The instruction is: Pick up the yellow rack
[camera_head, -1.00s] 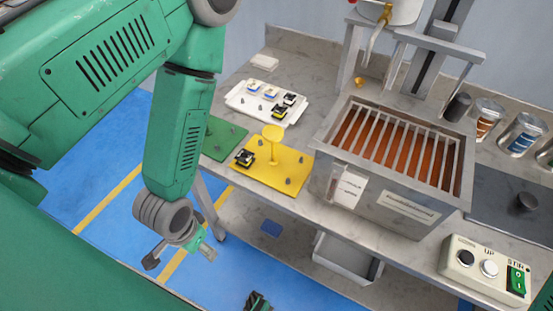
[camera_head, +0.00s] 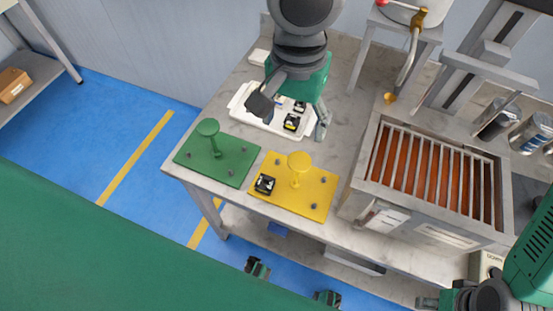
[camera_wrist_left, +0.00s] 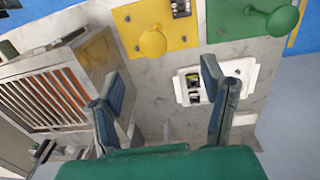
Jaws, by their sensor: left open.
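The yellow rack (camera_head: 315,200) is a flat yellow plate near the table's front edge. It has a round-topped yellow post, grey pegs and one black part on its left side. It also shows at the top of the left wrist view (camera_wrist_left: 132,35). My left gripper (camera_head: 292,110) is open and empty above the white tray, behind the rack and apart from it. Its two spread fingers show in the left wrist view (camera_wrist_left: 162,78). My right gripper (camera_head: 428,302) is partly cut off at the bottom right, and its jaws are unclear.
A green rack (camera_head: 235,167) with a similar post lies just left of the yellow one. The white tray (camera_head: 240,105) holds small parts. A grey box with bars over an orange inside (camera_head: 395,218) stands to the right. Bare tabletop (camera_head: 338,150) lies between.

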